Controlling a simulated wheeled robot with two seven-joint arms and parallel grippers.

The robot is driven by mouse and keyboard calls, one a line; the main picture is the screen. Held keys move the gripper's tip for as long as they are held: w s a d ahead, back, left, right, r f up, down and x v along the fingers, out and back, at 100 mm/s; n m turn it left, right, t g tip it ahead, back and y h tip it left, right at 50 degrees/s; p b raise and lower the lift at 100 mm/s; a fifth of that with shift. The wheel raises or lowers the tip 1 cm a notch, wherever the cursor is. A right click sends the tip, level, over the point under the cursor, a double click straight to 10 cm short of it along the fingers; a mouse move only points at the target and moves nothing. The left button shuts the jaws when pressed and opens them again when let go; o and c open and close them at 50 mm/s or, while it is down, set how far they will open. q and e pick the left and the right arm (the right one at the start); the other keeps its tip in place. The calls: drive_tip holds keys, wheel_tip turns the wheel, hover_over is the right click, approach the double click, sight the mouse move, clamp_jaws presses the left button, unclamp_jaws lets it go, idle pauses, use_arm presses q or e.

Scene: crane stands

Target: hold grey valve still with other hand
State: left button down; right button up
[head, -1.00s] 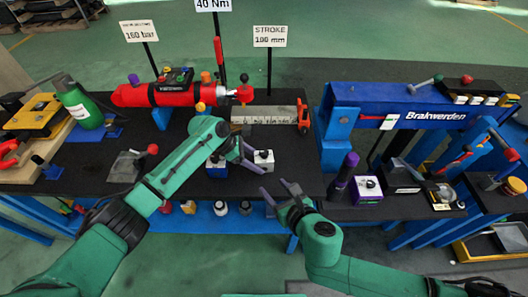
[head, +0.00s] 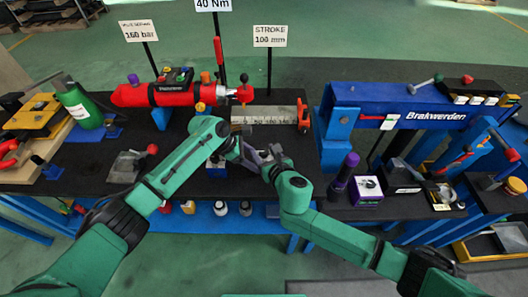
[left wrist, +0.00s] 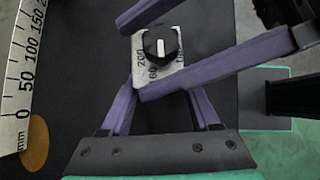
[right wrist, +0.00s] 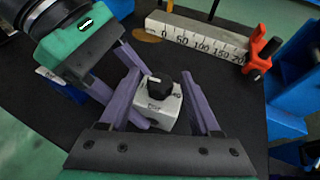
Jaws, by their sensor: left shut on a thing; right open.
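The grey valve is a small pale block with a black knob on top. It shows in the left wrist view (left wrist: 146,74) and the right wrist view (right wrist: 157,115), standing on the dark bench top. In the head view the grippers mostly hide it. My left gripper (right wrist: 143,98) comes in from the upper left of the right wrist view and is shut on the valve's block. My right gripper (right wrist: 163,68) is open, with its fingers on either side of the block and knob. Whether they touch it I cannot tell.
A scale block (head: 265,118) with an orange-red end clamp (head: 303,116) lies behind the valve. A blue valve (head: 214,163) stands to its left. A purple bottle (head: 346,170) and purple block (head: 367,189) stand to the right, by the blue Brakwerden beam (head: 420,108).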

clamp_jaws()
drive_tip(key=shift+m+h, duration=0.3)
drive_tip(key=shift+m+t+h, duration=0.4)
drive_tip(key=shift+m+h, duration=2.1)
drive_tip(key=shift+h, duration=0.4)
unclamp_jaws()
